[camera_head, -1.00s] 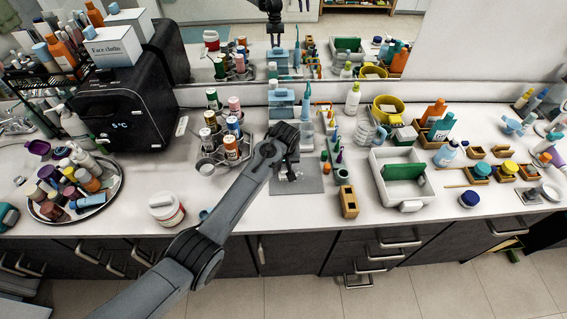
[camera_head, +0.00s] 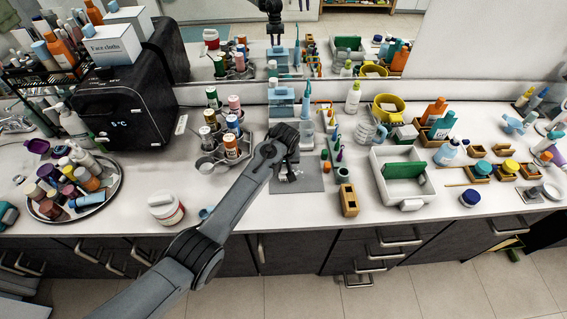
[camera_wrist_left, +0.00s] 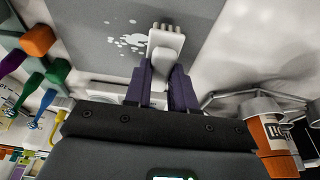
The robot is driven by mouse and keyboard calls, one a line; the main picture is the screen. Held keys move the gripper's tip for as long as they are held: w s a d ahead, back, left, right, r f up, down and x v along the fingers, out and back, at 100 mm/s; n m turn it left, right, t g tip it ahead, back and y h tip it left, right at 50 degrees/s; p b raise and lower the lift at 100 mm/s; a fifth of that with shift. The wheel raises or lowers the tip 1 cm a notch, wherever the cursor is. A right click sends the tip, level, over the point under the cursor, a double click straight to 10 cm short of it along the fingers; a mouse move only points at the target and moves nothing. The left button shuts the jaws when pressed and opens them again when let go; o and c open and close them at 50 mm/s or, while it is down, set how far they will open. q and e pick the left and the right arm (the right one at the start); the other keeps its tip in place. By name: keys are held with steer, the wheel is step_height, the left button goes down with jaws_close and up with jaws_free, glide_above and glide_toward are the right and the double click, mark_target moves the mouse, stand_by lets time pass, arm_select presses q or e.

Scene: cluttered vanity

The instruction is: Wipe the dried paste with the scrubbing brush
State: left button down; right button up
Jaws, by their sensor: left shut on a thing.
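My left gripper (camera_head: 287,170) is over the grey mat (camera_head: 313,182) at the counter's middle. Its purple fingers, seen in the left wrist view (camera_wrist_left: 163,88), are shut on a white scrubbing brush (camera_wrist_left: 165,42) with short stubby prongs at its far end. The dried paste (camera_wrist_left: 131,41) shows as white spots on the mat, just left of the brush head in the wrist view. I cannot tell whether the brush touches the mat. In the head view the arm mostly hides the brush. My right gripper is not in view.
A white tray with a green block (camera_head: 404,171) stands right of the mat, and a wooden holder (camera_head: 349,201) nearer. Several bottles on a rack (camera_head: 231,148) stand left of the mat. The counter in front of the mat is clear.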

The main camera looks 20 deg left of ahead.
arm_select(q)
steer(key=shift+f, duration=0.45)
steer(key=shift+d, duration=0.1)
